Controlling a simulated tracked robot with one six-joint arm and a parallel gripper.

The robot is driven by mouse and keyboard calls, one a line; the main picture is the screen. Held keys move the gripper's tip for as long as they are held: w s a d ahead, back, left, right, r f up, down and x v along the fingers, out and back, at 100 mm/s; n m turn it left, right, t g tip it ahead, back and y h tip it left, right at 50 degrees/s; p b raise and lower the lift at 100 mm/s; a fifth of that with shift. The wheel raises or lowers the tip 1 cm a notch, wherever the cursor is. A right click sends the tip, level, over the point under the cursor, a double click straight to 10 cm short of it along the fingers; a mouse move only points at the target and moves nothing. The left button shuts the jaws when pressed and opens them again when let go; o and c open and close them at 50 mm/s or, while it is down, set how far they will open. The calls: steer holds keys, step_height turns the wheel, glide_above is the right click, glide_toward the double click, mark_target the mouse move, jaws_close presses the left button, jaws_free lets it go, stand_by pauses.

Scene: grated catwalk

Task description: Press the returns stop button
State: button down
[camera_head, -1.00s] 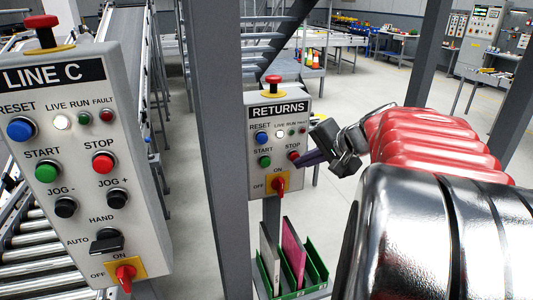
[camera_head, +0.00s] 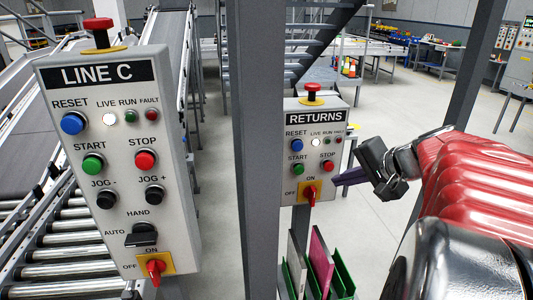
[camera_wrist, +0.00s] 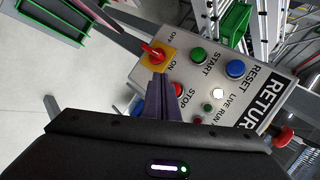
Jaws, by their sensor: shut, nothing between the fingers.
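The grey RETURNS panel (camera_head: 291,172) stands at middle right in the head view. Its red STOP button (camera_head: 328,165) is at the right of the green START button (camera_head: 298,169). My gripper (camera_head: 335,181) is shut and empty, its purple fingertips just below and right of STOP. I cannot tell whether they touch the panel. In the wrist view, my gripper (camera_wrist: 157,78) points at the panel between the red-on-yellow ON/OFF switch (camera_wrist: 153,52) and the STOP button (camera_wrist: 177,89), which the fingers partly hide. The white LIVE lamp (camera_wrist: 217,94) is bright.
A similar LINE C panel (camera_head: 60,99) stands close at left, with its own red STOP button (camera_head: 145,160). A grey post (camera_head: 257,130) rises between the panels. A green rack (camera_head: 344,275) sits below RETURNS. Open floor lies at right.

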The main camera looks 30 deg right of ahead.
steer(key=shift+s+a, duration=0.2)
steer(key=shift+s, duration=0.45)
steer(key=shift+s+a, duration=0.2)
steer(key=shift+s, duration=0.4)
